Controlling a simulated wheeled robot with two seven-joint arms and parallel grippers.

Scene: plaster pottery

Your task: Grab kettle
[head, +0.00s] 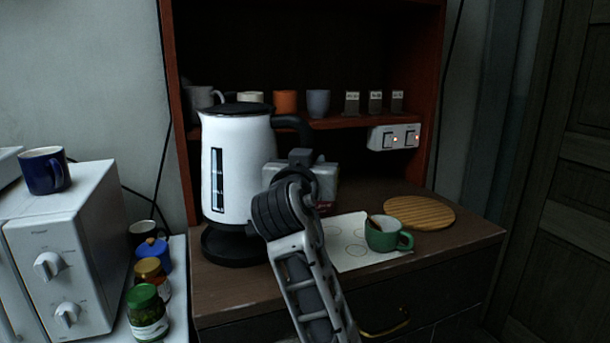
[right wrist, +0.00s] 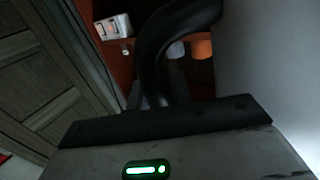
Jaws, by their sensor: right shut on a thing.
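The white kettle (head: 240,170) with a black lid and black handle (head: 296,124) stands upright over its round black base (head: 232,248) on the brown cabinet top. I cannot tell for sure whether it touches the base or hangs slightly above it. My right gripper (head: 304,160) is at the right side of the kettle, shut on its handle. In the right wrist view the black handle (right wrist: 156,60) runs down between the fingers (right wrist: 156,97), with the white kettle body (right wrist: 265,60) at the right. My left gripper is not in view.
A green cup (head: 382,236) stands on a paper sheet (head: 345,246) near a round wooden board (head: 420,213). Several cups line the shelf (head: 350,121) behind, beside a switch panel (head: 394,137). A white microwave (head: 62,255) and jars (head: 148,310) stand at left.

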